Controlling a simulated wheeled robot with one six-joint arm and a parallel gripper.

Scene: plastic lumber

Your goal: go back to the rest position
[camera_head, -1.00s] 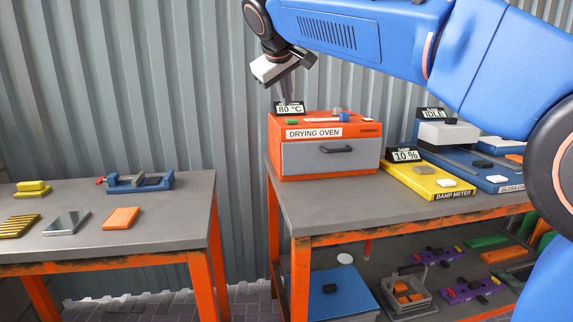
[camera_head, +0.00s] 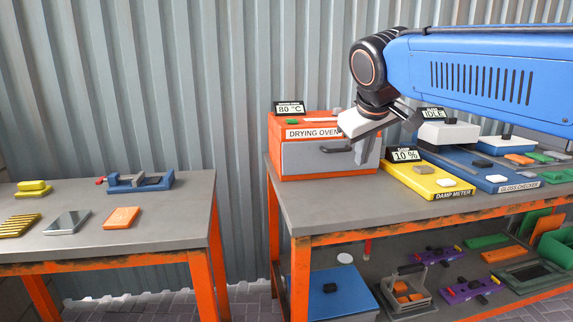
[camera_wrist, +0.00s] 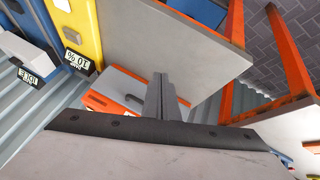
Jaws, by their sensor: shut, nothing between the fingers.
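My gripper (camera_head: 362,157) hangs in front of the right part of the orange drying oven (camera_head: 276,150), with its shut, empty fingers pointing down. In the wrist view the fingers (camera_wrist: 164,82) stand together with nothing between them. The oven also shows in the wrist view (camera_wrist: 97,101), upside down, with its grey door closed. My blue arm reaches in from the right of the head view. Part of the oven's front is hidden behind the gripper.
The yellow damp meter (camera_head: 428,178) reads 10 %, and the blue gloss checker (camera_head: 488,180) stands to its right. A left table (camera_head: 170,210) holds a blue vise (camera_head: 140,181) and several small pieces. A gap separates the tables. The right bench's front strip (camera_head: 350,212) is clear.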

